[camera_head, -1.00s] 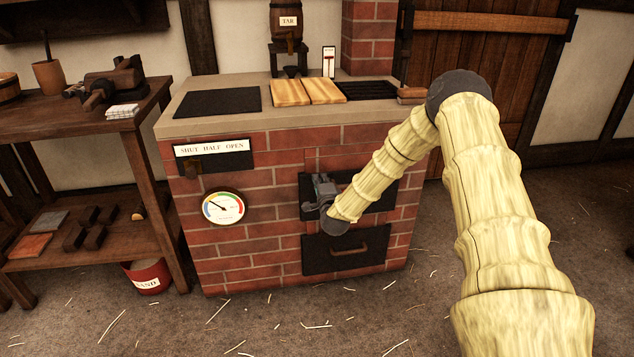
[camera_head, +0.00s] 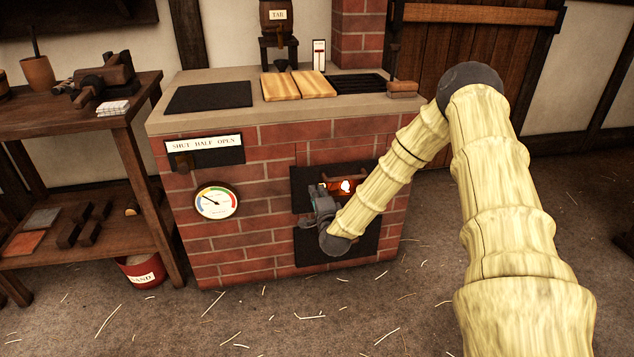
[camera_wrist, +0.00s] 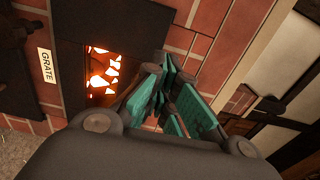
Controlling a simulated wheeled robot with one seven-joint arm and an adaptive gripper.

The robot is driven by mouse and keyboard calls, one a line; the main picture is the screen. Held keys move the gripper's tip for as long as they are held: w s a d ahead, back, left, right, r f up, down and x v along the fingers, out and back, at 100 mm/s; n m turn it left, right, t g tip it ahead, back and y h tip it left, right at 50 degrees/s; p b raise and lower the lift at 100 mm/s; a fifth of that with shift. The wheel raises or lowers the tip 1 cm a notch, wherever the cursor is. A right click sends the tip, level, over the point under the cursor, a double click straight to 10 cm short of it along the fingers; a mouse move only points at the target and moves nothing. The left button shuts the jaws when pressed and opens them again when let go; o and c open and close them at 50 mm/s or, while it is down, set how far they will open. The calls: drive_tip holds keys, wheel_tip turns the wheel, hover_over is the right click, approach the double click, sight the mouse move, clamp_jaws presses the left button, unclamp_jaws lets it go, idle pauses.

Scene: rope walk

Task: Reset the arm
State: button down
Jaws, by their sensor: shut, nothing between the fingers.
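My gripper (camera_head: 322,197) is in front of the brick stove (camera_head: 255,215), beside the glowing firebox opening (camera_head: 347,187). Its fingers are shut and empty; in the wrist view they (camera_wrist: 170,85) are close together, to the right of the glowing opening (camera_wrist: 103,72). My arm reaches down to the stove from the right, bent at a dark elbow joint. The arm hides part of the stove's front. I cannot tell whether the fingers touch the stove.
Two wooden boards (camera_head: 298,86), a tar barrel (camera_head: 279,18) and a brush-like block (camera_head: 403,89) are on or above the stove top. A workbench (camera_head: 70,125) stands left, with a sand bucket (camera_head: 142,272) beneath. The straw-strewn floor in front is open.

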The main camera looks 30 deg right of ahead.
drive_tip(key=s+a+f+n+g+y, duration=0.6)
drive_tip(key=s+a+f+n, duration=0.4)
drive_tip(key=s+a+f, duration=0.6)
drive_tip(key=s+a+f+n+g, duration=0.2)
drive_tip(key=s+a+f+n, duration=0.15)
drive_tip(key=s, duration=0.45)
drive_tip(key=s+a+f+n+g+y, duration=0.1)
drive_tip(key=s+a+f+n+g, duration=0.2)
drive_tip(key=s, duration=0.4)
drive_tip(key=s+a+f+n+g, duration=0.2)
drive_tip(key=s+a+f, duration=0.15)
drive_tip(key=s, duration=0.45)
drive_tip(key=s+n+g, duration=0.3)
drive_tip(key=s+g, duration=0.1)
drive_tip(key=s, duration=0.8)
wheel_tip(320, 180, up, 23)
drive_tip(key=p, duration=2.4)
drive_tip(key=shift+w+d+f+h, duration=0.15)
drive_tip(key=shift+w+d+h, duration=0.15)
drive_tip(key=shift+h, duration=0.1)
